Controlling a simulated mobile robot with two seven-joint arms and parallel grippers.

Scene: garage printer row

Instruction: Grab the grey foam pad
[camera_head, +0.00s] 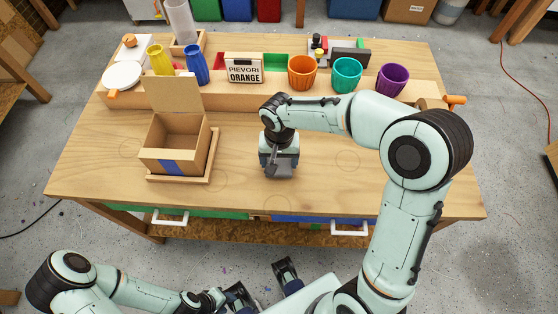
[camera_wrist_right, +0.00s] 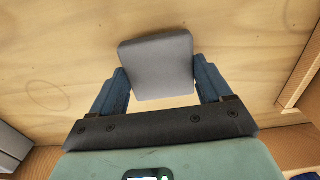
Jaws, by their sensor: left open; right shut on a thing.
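The grey foam pad (camera_wrist_right: 157,62) is a flat, rounded square block in the right wrist view. It sits between the two blue fingers of my right gripper (camera_wrist_right: 160,80), which is shut on it. In the head view my right gripper (camera_head: 279,166) points down at the middle of the wooden table, right of the cardboard box. The pad is hard to tell from the gripper there, and I cannot tell whether it touches the table. My left gripper (camera_head: 264,284) is open and empty, low in front of the table.
An open cardboard box (camera_head: 173,143) with a blue label stands in a wooden tray (camera_head: 182,178) at left. A back ledge holds yellow and blue vases, a sign (camera_head: 243,68), and orange, teal and purple cups (camera_head: 393,79). The wooden table (camera_head: 330,190) is clear around my right gripper.

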